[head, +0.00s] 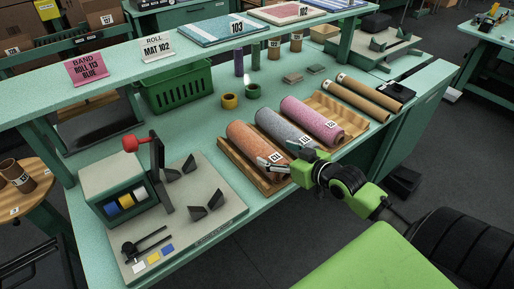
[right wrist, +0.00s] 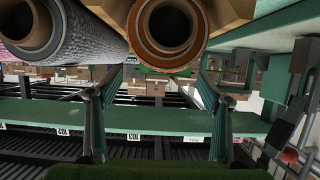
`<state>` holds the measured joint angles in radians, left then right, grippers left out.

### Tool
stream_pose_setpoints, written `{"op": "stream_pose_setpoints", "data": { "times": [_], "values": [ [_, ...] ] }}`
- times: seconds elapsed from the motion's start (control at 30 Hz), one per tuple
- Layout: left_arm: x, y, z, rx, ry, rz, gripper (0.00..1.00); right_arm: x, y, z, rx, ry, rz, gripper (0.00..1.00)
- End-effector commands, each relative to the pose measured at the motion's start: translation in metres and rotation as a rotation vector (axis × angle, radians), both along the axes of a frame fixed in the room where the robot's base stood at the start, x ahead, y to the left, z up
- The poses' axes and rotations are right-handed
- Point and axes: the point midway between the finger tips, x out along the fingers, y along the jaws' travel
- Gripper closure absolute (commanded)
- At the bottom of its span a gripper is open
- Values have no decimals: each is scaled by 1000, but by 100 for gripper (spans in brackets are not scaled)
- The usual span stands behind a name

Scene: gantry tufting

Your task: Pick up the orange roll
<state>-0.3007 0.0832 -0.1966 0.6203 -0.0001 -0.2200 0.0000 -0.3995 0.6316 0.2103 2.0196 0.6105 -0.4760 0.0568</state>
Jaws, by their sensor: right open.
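The orange roll (head: 249,138) lies in the left groove of a wooden cradle (head: 232,156) on the green bench. A grey roll (head: 284,126) and a pink roll (head: 312,119) lie beside it to the right. My right gripper (head: 271,163) is open at the near end of the orange roll, and its fingers overlap the labelled end. In the right wrist view the orange roll's hollow end (right wrist: 146,46) shows at the top, between and beyond the spread fingers (right wrist: 158,85). I cannot tell whether they touch it. My left gripper is out of view.
Two tan rolls (head: 362,97) lie right of the cradle. A grey machine with a red-knobbed lever (head: 130,145) stands to the left. A green basket (head: 178,90) and small spools (head: 230,101) are behind. A raised shelf (head: 120,75) runs along the back.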

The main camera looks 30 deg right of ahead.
Motion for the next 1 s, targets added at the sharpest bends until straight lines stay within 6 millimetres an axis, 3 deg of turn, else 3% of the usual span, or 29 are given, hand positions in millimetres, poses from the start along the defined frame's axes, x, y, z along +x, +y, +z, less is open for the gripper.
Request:
{"op": "stream_pose_setpoints", "data": {
  "times": [0.13, 0.37, 0.7, 1.0],
  "values": [
    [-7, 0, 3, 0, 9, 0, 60, 18, 1, -6, 2, -2, -2, 28],
    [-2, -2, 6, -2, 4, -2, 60, 29, 3, -11, 0, -1, -1, 28],
    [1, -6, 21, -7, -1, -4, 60, 68, 8, -22, 1, -2, -1, 28],
    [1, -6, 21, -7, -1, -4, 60, 75, 9, -27, 0, 0, -1, 28]
  ]
}}
